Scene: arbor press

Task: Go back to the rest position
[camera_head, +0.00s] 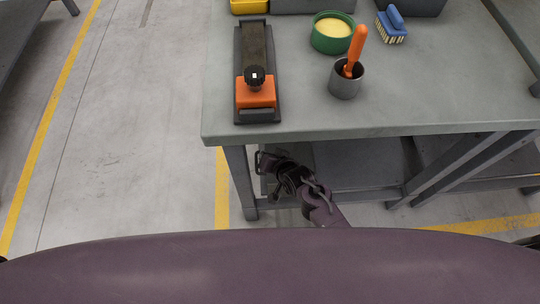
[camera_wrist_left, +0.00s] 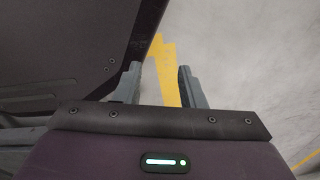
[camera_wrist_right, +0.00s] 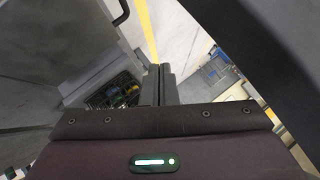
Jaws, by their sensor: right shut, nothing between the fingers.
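In the left wrist view my left gripper (camera_wrist_left: 158,69) is open. Its two grey fingers stand apart with nothing between them, above the floor and a yellow line. In the right wrist view my right gripper (camera_wrist_right: 161,68) is shut and empty, its fingers together. In the head view a dark arm part of mine shows low in front of the workbench (camera_head: 300,126), below its top; I cannot make out fingertips there. Neither gripper touches any object that I can see.
On the bench are a black fixture with an orange block (camera_head: 256,93), a grey cup (camera_head: 346,82) holding an orange-handled tool, a green bowl (camera_head: 333,42) and a blue brush (camera_head: 392,26). A bench leg (camera_head: 240,177) stands near my arm. Open floor (camera_head: 125,130) lies left.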

